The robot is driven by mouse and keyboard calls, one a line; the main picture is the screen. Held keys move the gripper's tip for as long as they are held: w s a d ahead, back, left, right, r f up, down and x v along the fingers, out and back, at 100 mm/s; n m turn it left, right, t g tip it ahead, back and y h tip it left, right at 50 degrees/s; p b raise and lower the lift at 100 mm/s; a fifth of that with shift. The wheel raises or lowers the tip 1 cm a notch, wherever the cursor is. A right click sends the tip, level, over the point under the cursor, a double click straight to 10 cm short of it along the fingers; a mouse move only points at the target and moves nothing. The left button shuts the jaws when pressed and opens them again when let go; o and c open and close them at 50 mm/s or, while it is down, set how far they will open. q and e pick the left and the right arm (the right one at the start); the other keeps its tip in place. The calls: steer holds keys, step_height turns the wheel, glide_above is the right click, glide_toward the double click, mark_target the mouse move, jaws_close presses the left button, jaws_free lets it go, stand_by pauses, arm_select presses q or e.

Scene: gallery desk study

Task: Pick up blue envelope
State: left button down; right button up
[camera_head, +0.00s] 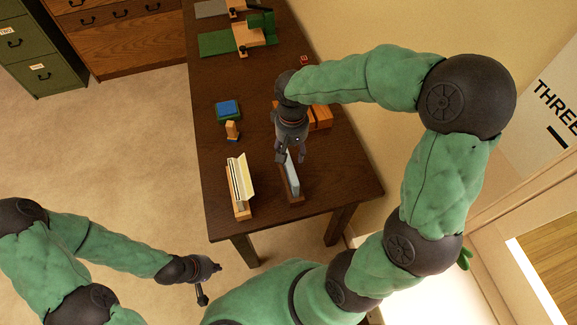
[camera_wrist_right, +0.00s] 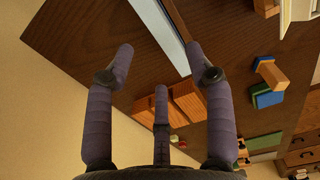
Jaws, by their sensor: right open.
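The blue envelope (camera_head: 291,175) is pale blue and stands upright on edge in a narrow wooden holder (camera_head: 296,198) near the front of the dark desk. In the right wrist view, its long pale edge (camera_wrist_right: 165,36) runs diagonally across the top. My right gripper (camera_head: 290,155) is open just above and behind the envelope. Its spread fingers also show in the right wrist view (camera_wrist_right: 160,58), with nothing visible between them. Whether a finger touches the envelope is unclear. My left gripper (camera_head: 209,284) is low at the left, away from the desk; its finger opening is unclear.
A wooden rack with cream envelopes (camera_head: 240,183) stands left of the holder. A blue-topped block (camera_head: 228,109), a small wooden stamp-like piece (camera_head: 232,130) and orange wooden boxes (camera_head: 320,117) are farther back. The wall is right of the desk. The desk's front right corner is clear.

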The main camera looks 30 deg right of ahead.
mark_target(291, 163)
step_height(291, 163, down, 5)
steer(key=shift+s+f+b, duration=0.1)
steer(key=shift+f+b, duration=0.05)
steer(key=shift+b, duration=0.7)
step_height(291, 163, down, 5)
steer(key=b, duration=0.2)
steer(key=shift+s+a+b, duration=0.1)
steer(key=shift+s+b, duration=0.05)
steer(key=shift+b, duration=0.15)
jaws_close()
